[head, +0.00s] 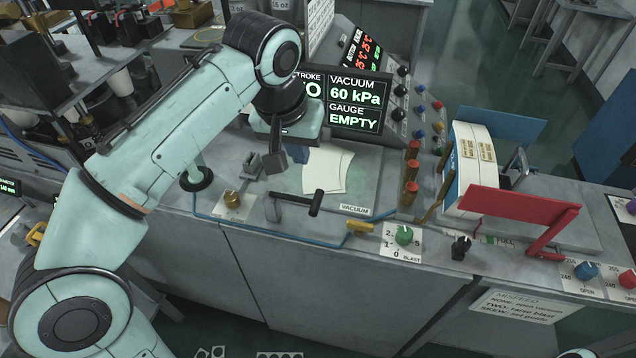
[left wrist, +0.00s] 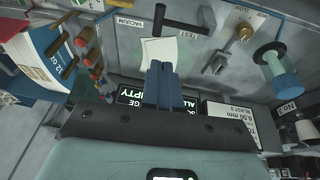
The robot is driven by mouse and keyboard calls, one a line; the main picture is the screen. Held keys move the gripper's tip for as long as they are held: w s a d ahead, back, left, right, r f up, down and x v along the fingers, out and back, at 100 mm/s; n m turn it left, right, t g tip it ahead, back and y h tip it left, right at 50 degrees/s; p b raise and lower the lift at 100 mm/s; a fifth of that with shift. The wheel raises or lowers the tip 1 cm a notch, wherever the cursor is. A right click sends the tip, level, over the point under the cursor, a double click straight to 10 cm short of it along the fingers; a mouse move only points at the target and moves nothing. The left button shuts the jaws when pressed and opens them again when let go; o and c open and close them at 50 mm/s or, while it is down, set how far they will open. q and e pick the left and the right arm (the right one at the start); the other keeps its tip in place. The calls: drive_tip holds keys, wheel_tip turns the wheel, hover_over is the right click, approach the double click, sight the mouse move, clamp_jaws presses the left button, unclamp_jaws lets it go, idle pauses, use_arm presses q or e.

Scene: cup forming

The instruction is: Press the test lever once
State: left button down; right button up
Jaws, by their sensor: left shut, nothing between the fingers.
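The test lever (head: 315,203) is a dark rod ending in a black crossbar grip, standing out over the front part of the grey bench top. The shut fingers also show in the left wrist view (left wrist: 163,68). My right gripper is out of view.
A display (head: 358,100) reads vacuum 60 kPa, gauge EMPTY. A brass knob (head: 232,199), a grey bracket (head: 252,166) and a blue hose stand left of the lever. A yellow valve (head: 360,226), a green knob (head: 404,235) and a red guard (head: 520,208) are to its right.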

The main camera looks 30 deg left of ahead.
use_arm(q)
drive_tip(key=b, duration=0.3)
hover_over(318, 209)
drive_tip(key=a, duration=0.2)
drive_tip(key=s+x, duration=0.1)
drive_tip(key=x, duration=0.7)
drive_tip(key=s+x, duration=0.1)
drive_tip(key=x, duration=0.3)
drive_tip(key=shift+s+d+f, duration=0.1)
drive_tip(key=shift+s+f, duration=0.2)
drive_tip(key=shift+f, duration=0.1)
drive_tip(key=shift+d+f, duration=0.15)
drive_tip(key=shift+f, duration=0.5)
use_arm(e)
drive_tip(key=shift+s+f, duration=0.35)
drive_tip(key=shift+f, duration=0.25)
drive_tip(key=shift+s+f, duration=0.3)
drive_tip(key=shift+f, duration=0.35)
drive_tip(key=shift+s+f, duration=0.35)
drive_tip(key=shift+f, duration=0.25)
